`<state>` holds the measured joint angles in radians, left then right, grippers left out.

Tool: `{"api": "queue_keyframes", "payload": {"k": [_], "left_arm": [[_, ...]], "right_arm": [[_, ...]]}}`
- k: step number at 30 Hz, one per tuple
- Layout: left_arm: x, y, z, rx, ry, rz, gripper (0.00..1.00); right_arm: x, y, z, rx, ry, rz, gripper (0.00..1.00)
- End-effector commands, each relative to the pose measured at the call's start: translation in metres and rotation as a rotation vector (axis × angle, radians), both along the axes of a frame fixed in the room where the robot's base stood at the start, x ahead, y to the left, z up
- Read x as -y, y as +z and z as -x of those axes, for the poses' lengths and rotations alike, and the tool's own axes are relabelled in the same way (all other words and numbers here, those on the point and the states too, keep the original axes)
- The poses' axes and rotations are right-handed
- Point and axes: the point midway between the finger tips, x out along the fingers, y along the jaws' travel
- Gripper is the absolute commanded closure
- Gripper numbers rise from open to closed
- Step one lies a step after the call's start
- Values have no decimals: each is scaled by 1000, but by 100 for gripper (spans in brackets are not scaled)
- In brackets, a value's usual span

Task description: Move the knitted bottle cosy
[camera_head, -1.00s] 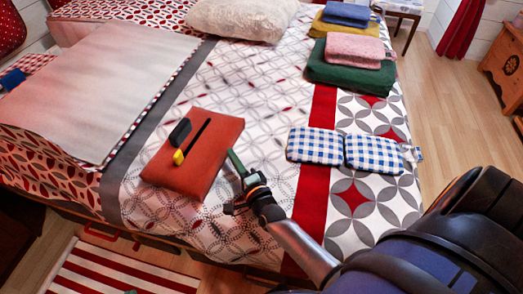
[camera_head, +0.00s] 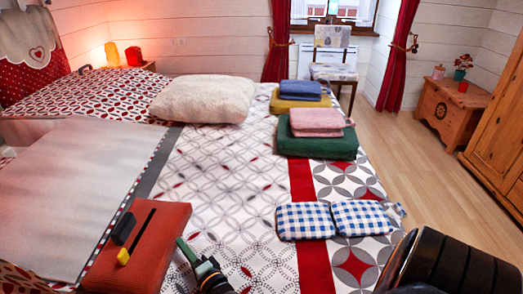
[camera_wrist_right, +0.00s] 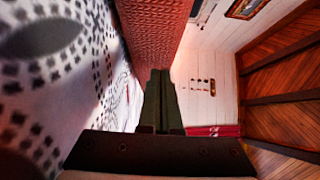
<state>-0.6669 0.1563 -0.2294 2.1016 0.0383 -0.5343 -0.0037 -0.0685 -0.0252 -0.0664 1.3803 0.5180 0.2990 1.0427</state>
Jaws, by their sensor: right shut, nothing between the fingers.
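The knitted bottle cosy appears to be the terracotta, flat rectangular piece (camera_head: 160,255) on the near part of the bed in the head view. It has a dark slot, with a black piece (camera_head: 124,229) and a small yellow piece (camera_head: 123,257) at its left side. Its knit-like textured side (camera_wrist_right: 155,35) rises close to the fingers in the wrist view. My right gripper (camera_head: 182,243) is beside the cosy's right edge. Its fingers (camera_wrist_right: 158,75) are closed together and empty. I cannot tell whether they touch the cosy. My left gripper is not in view.
Blue-checked pads (camera_head: 305,221) lie right of the cosy on the patterned bed cover (camera_head: 240,180). Behind them are a green folded cloth (camera_head: 318,147) with pink ones on top, and a cream pillow (camera_head: 203,99). A pale sheet (camera_head: 70,185) lies left. Wooden floor (camera_head: 410,150) is clear at right.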

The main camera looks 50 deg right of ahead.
Motion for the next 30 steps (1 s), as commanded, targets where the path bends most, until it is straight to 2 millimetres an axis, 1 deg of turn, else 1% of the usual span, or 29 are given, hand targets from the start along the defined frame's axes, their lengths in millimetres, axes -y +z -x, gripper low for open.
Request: {"api": "queue_keyframes", "payload": {"k": [17, 20, 23, 25, 28, 30], "left_arm": [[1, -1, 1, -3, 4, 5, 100], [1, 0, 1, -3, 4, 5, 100], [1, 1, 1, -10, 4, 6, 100], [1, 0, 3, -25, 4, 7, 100], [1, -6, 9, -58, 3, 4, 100], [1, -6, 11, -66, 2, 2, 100]], "right_arm": [[0, 0, 0, 0, 1, 0, 100], [-1, 0, 3, -1, 1, 1, 100], [-1, 0, 12, -2, 1, 1, 100], [-2, 0, 22, -3, 2, 1, 100], [-4, 0, 43, -5, 2, 2, 100], [-5, 1, 58, -4, 2, 2, 100]]}}
